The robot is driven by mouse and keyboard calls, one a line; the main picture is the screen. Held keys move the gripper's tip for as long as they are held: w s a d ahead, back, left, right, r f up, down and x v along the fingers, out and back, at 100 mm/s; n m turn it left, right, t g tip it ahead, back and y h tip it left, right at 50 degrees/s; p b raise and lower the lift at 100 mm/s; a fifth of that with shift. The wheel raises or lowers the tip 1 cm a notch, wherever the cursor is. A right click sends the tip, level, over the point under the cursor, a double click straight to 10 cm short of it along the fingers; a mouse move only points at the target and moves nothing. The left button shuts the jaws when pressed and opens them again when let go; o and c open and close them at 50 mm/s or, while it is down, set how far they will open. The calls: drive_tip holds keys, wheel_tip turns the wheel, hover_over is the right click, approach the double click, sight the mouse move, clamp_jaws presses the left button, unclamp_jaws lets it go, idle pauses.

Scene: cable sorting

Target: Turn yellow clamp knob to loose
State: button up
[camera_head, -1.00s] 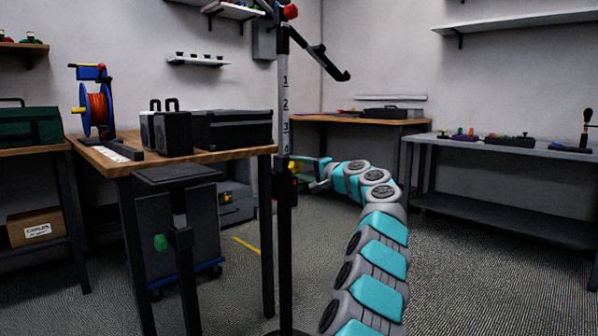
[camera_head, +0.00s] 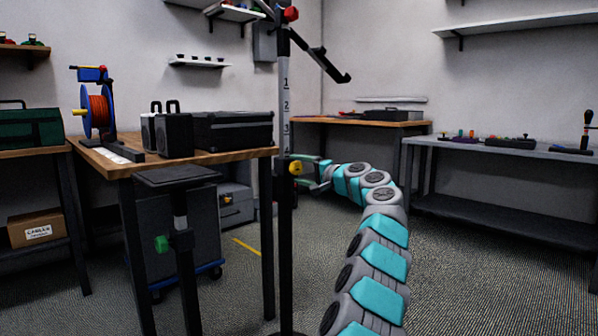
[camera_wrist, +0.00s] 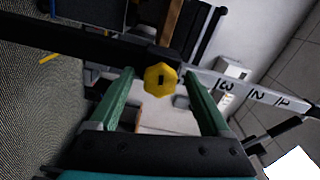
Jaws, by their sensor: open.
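The yellow clamp knob (camera_head: 295,168) sits on the upright black stand pole (camera_head: 285,215), just below the white numbered scale (camera_head: 284,100). In the wrist view the yellow knob (camera_wrist: 160,79) faces the camera, with a dark slot at its centre lying along the gripper's length. My gripper (camera_head: 308,172) is at the knob's height, beside the pole. In the wrist view its green fingers (camera_wrist: 160,82) are open, one on each side of the knob, with a gap on both sides. Neither finger visibly touches the knob.
A red knob (camera_head: 291,13) and a hooked black arm (camera_head: 325,62) are higher on the pole. A smaller stand with a green knob (camera_head: 162,243) is at left, before a wooden table (camera_head: 118,165) holding a cable reel (camera_head: 96,108). Floor around the pole's right is clear.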

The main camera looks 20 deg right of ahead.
sight(298, 169)
drive_tip(key=shift+v, duration=3.85)
